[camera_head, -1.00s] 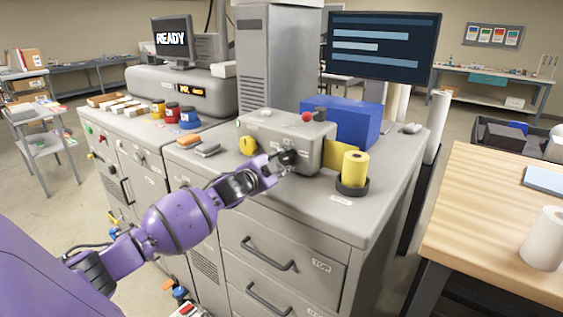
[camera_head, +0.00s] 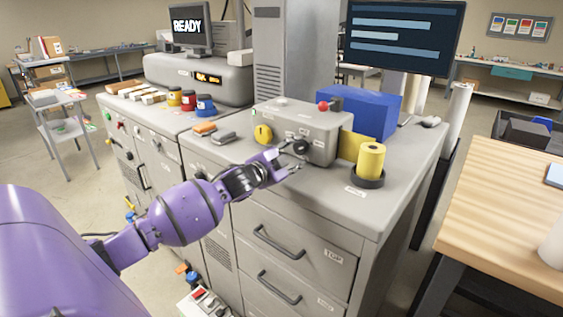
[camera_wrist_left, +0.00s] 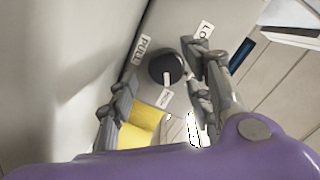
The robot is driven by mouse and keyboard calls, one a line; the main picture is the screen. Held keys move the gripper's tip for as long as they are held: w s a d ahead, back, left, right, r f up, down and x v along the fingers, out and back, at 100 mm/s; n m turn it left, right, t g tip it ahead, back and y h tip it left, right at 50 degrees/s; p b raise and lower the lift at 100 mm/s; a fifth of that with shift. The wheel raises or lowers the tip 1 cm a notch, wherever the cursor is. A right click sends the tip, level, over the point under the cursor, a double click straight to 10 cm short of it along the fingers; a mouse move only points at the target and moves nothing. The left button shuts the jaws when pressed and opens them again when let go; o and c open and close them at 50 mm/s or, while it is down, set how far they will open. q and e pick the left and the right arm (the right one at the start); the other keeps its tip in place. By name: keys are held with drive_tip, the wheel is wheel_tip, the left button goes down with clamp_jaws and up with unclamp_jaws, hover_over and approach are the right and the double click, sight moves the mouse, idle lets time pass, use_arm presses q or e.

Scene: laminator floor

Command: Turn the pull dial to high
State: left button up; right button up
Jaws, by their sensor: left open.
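The pull dial (camera_head: 301,146) is a round black knob on the front of a grey box (camera_head: 285,118) on the cabinet top. In the left wrist view the dial (camera_wrist_left: 164,67) shows a pale pointer mark, with a "PULL" label (camera_wrist_left: 141,50) on one side and a partly hidden label starting "LO" (camera_wrist_left: 204,32) on the other. A small label below it is too small to read. My left gripper (camera_head: 290,158) is open in front of the dial. In the wrist view its fingers (camera_wrist_left: 158,82) are spread either side of the dial, apparently not gripping it. My right gripper is not in view.
A yellow knob (camera_head: 263,134) sits left on the same box, and a red button (camera_head: 323,106) on top. A yellow roll (camera_head: 371,160) stands in a dark holder to the right. A blue box (camera_head: 368,112) is behind. Drawer handles project below.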

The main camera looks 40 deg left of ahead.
use_arm(q)
drive_tip(key=s, duration=0.9)
drive_tip(key=shift+s+r, duration=0.3)
drive_tip(key=shift+r, duration=0.15)
drive_tip(key=shift+a+f, duration=0.1)
